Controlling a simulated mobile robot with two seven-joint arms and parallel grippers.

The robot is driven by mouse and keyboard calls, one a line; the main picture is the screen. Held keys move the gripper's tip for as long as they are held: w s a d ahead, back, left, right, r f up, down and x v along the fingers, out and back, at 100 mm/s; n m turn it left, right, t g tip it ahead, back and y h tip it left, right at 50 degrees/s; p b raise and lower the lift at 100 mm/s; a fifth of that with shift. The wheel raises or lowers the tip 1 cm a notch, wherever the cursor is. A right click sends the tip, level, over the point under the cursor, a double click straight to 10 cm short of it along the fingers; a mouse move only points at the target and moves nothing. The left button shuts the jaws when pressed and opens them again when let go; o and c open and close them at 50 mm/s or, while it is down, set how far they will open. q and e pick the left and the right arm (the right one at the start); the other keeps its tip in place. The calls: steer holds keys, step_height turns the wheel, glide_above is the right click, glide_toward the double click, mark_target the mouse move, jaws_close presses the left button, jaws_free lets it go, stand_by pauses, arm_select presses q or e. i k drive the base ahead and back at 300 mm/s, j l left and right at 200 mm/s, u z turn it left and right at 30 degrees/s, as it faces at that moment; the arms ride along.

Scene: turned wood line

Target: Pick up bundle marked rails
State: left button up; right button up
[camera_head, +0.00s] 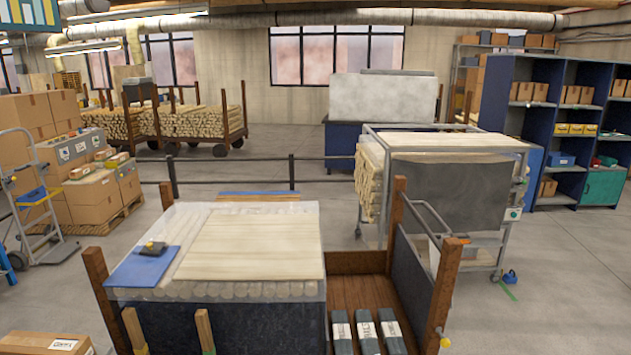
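Three dark grey bundles with white paper labels lie side by side at the bottom of the view. They are a left bundle (342,335), a middle bundle (366,335) and a right bundle (390,335). They are on the brown plank floor (355,293) of a wooden-posted cart, and their near ends are cut off by the picture edge. The labels carry dark lettering, too small for me to read for sure, so I cannot tell which is marked rails. Neither of my grippers shows in the head view.
Left of the bundles stands a plastic-wrapped stack of pale wood (255,245) with a blue sheet (143,266) on top. A wooden post (443,290) rises right of the bundles. A metal trolley (440,140) stands behind. Open grey floor (540,290) lies at right.

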mark_target(367, 338)
steer(key=l+u, duration=0.15)
steer(key=l, duration=0.95)
steer(key=i+l+u, duration=0.15)
steer(key=l, duration=0.95)
steer(key=k+l+u, duration=0.1)
steer(key=l, duration=0.95)
steer(key=k+l+u, duration=0.15)
steer(key=l, duration=0.95)
steer(key=i+j, duration=0.1)
steer(key=j, duration=0.3)
steer(key=i+j, duration=0.1)
steer(key=j, duration=0.3)
steer(key=i+j, duration=0.1)
steer(key=j, duration=0.3)
steer(key=i+j, duration=0.15)
steer(key=j, duration=0.25)
